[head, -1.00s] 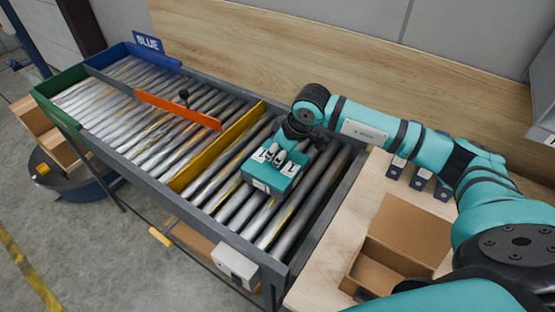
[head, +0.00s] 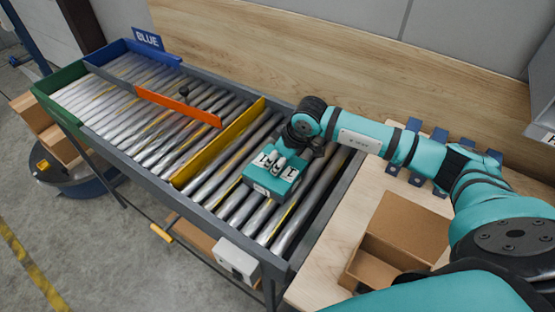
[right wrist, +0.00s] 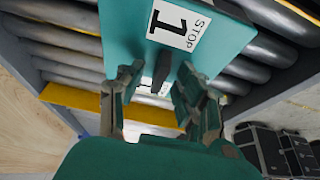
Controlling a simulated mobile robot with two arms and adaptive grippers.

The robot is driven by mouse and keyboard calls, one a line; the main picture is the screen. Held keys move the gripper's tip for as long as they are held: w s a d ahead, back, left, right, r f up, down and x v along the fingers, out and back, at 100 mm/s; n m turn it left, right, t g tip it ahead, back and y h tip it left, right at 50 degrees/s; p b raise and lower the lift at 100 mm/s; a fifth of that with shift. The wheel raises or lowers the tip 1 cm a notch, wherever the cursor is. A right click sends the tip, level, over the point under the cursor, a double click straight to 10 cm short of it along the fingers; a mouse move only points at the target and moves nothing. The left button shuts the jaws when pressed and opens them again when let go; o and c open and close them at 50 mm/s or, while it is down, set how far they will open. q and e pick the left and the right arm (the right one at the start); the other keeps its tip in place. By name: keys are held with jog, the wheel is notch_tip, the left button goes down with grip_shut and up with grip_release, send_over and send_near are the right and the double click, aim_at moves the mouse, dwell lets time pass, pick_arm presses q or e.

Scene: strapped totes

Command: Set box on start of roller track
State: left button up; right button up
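The teal box (head: 262,191) with white labels is over the near-end rollers of the roller track (head: 245,211) and appears to rest on them, roughly level. In the right wrist view the box (right wrist: 225,42) shows a label with "1" and "STOP". My right gripper (head: 277,163) is at the top of the box. In the right wrist view its two fingers (right wrist: 158,80) stand apart, with a label visible in the gap between them. The fingers look open; contact with the box is partly hidden. My left gripper is not in view.
A yellow bar (head: 218,145) crosses the track left of the box, and an orange bar (head: 178,107) lies farther along. A blue end stop (head: 147,40) reads "BLUE". An open cardboard box (head: 385,258) stands on the wooden table (head: 325,262). Bare rollers lie around the box.

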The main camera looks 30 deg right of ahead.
jog(key=shift+r+p, duration=0.25)
jog(key=shift+p, duration=0.05)
jog(key=b+v, duration=0.3)
jog(key=v, duration=0.8)
jog(key=shift+s+d+r, duration=0.15)
jog(key=shift+s+r, duration=0.05)
jog(key=shift+r, duration=0.1)
dwell(0.6)
